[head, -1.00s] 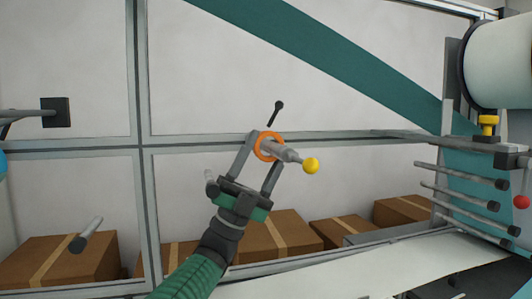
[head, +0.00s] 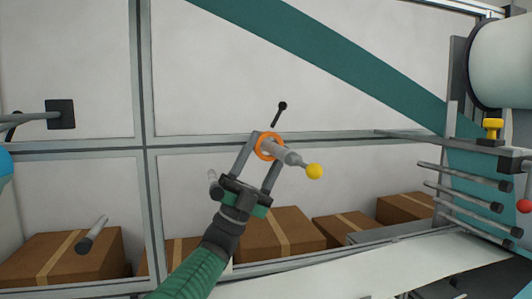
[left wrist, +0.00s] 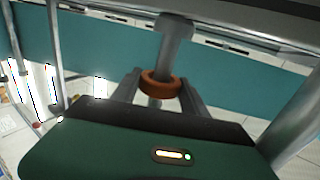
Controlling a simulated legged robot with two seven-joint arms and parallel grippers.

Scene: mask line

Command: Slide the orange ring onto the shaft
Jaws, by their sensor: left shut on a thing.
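The orange ring (head: 269,146) is held between the two fingers of my left gripper (head: 266,152), in front of the wall frame. The grey shaft (head: 285,156) runs from the ring down to the right and ends in a yellow ball (head: 314,171). In the left wrist view the ring (left wrist: 161,85) lies between the fingertips, and the grey shaft (left wrist: 174,45) shows on both sides of it, so the ring appears to be around the shaft. How snugly it sits cannot be told. My right gripper is not in view.
A black-knobbed lever (head: 281,108) stands just above the ring. A grey frame rail (head: 200,141) runs behind. At right are a rack of grey rollers (head: 465,184), a yellow knob (head: 492,126) and a large white roll (head: 502,58). Cardboard boxes (head: 285,243) stand low behind the frame.

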